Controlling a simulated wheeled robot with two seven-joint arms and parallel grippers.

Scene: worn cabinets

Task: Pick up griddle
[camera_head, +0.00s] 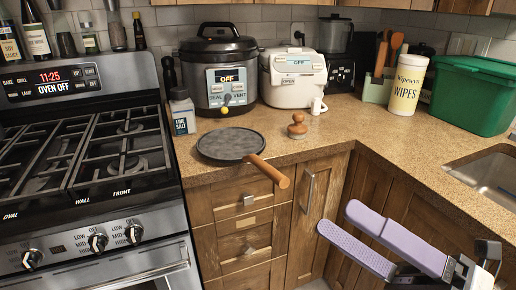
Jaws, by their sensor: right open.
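The griddle (230,145) is a round, flat, dark grey pan with a wooden handle (269,171). It lies on the tan countertop just right of the stove, and its handle points toward the front right, past the counter's edge. My right gripper (336,218) comes in from the lower right with its two purple fingers apart. It is open and empty, in front of the lower cabinets, to the right of and nearer than the griddle handle.
A salt container (182,112), a pressure cooker (219,75), a white appliance (292,77) and a wooden press (297,126) stand around the griddle. The gas stove (85,160) is left. A wipes canister (407,86), green bin (474,95) and sink (492,174) are right. Counter right of the press is clear.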

